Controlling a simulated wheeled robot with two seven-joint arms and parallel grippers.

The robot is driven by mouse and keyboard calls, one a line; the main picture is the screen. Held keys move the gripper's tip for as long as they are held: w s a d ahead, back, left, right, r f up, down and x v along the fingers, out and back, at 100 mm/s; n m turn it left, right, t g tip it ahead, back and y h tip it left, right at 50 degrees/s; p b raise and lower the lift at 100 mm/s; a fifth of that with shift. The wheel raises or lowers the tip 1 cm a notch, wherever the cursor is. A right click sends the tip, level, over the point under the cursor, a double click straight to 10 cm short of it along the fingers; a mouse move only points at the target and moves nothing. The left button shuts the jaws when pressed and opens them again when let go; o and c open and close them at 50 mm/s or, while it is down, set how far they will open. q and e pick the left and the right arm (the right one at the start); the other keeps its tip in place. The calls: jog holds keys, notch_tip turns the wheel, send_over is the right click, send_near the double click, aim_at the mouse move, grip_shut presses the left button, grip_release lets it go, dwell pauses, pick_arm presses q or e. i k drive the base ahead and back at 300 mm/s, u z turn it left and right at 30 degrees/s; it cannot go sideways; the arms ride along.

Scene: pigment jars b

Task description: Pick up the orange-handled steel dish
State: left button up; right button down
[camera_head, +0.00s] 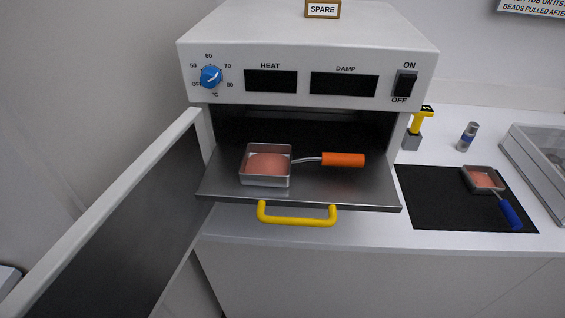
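The orange-handled steel dish (266,181) is a small square pan holding a pink-orange material. It sits on the pulled-out steel shelf (340,192) of the oven. Its orange handle (342,160) points right, joined to the dish by a thin metal neck. Neither of my grippers shows in the head view.
The oven's door (125,215) stands open at the left. A yellow handle (297,219) fronts the shelf. At the right, a blue-handled dish (484,179) lies on a black mat (428,207). A small bottle (467,137), a yellow-topped tool (414,138) and a clear-lidded bin (537,168) stand nearby.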

aim_at(262, 164)
jog(key=u, duration=1.95)
jog(key=k, duration=1.45)
jog(key=z, duration=1.9)
jog(key=i, duration=0.45)
